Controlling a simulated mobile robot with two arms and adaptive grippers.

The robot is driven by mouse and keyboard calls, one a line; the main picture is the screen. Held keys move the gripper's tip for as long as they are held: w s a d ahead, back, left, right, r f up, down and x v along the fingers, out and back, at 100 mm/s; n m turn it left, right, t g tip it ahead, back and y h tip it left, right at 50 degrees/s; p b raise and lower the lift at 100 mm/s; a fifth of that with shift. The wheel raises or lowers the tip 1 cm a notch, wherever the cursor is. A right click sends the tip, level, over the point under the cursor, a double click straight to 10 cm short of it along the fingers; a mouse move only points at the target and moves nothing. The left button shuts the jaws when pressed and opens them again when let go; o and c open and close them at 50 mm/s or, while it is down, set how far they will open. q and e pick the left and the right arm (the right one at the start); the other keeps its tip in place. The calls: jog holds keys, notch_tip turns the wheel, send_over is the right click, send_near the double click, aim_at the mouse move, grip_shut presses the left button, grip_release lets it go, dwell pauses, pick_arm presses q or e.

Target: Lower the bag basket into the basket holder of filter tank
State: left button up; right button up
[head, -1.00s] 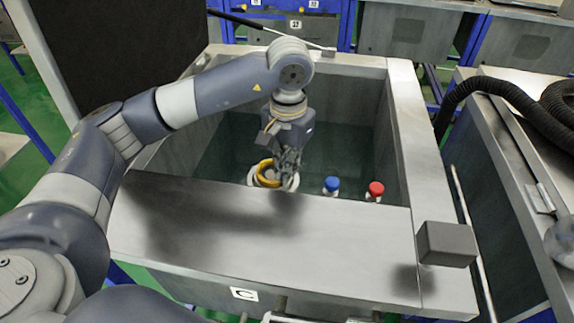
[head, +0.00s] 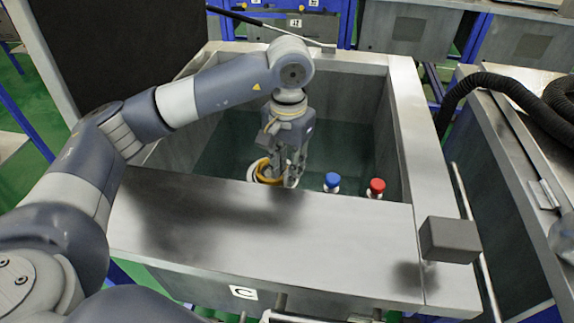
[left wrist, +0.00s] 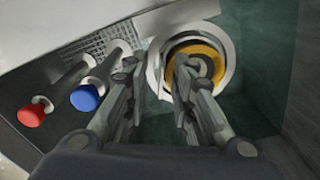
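A yellow ring, seemingly the rim of the bag basket (head: 262,167), sits inside a white round holder (head: 252,176) low in the tank, behind its near lid panel. In the left wrist view, the yellow rim (left wrist: 182,70) surrounds a dark grey centre inside the white holder ring (left wrist: 226,58). My left gripper (head: 285,172) points down beside the ring, partly covering it. In the left wrist view its fingers (left wrist: 158,82) are apart with an empty gap between them; the right finger overlaps the ring's near edge. Contact cannot be told. My right gripper is out of view.
A blue-capped valve (head: 332,182) and a red-capped valve (head: 376,188) stand right of the holder. Metal tank walls (head: 408,130) surround the space, and a lid panel (head: 270,245) covers the near side. A dark raised lid (head: 110,50) stands at left.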

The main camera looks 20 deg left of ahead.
pick_arm(q)
notch_tip(320, 180, up, 12)
dwell(0.8)
